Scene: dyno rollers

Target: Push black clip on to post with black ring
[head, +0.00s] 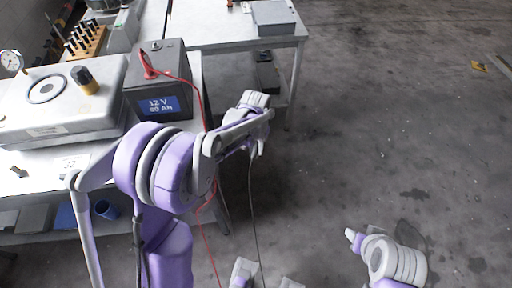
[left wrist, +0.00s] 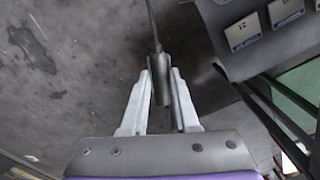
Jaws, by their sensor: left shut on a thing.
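The battery (head: 160,102) is a dark grey box with a lit display, on the bench at left. A red clip (head: 148,66) with a red cable sits on its top. A small pale post (head: 156,44) shows near the battery's back edge; its ring colour is too small to tell. My left gripper (left wrist: 160,75) is shut on the black clip (left wrist: 160,92), whose dark cable (left wrist: 152,22) runs away from it. In the head view, the left gripper (head: 254,150) is right of the battery, over the floor. My right gripper (head: 350,235) is low at right, its jaws unclear.
A grey machine (head: 62,112) with a dial and knob stands left of the battery. A second table (head: 215,34) with a grey box (head: 274,18) is behind. The red cable (head: 190,84) drapes over the bench edge. Open floor lies to the right.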

